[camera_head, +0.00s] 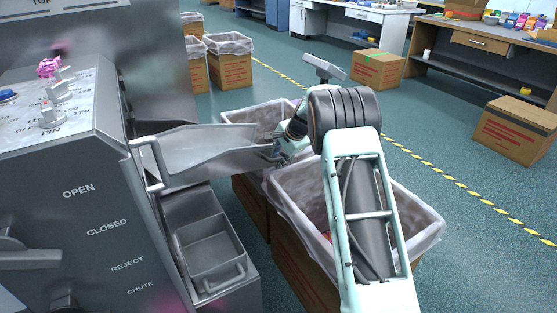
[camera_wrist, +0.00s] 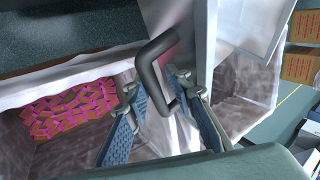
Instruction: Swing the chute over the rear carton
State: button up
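The grey metal chute (camera_head: 205,148) slopes out from the machine, its free end near where the two lined cartons meet. The rear carton (camera_head: 241,116) is partly hidden by the chute and my arm. The front carton (camera_head: 424,232) stands nearer, partly behind my arm. My gripper (camera_head: 281,148) is at the chute's free end. In the wrist view, my gripper (camera_wrist: 156,84) has its blue-padded fingers apart, with the chute's bent dark handle (camera_wrist: 148,72) between them. Contact with the handle is unclear. Pink and orange packs (camera_wrist: 72,108) lie in one carton at the left.
The machine panel (camera_head: 90,200) and a grey reject bin (camera_head: 210,250) stand left of the cartons. More lined cartons (camera_head: 230,68) stand behind. Open floor (camera_head: 450,170) with a yellow-black stripe lies to the right, with benches beyond.

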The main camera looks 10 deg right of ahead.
jog(key=shift+a+r, duration=0.1)
jog(key=shift+a, duration=0.05)
jog(key=v, duration=1.2)
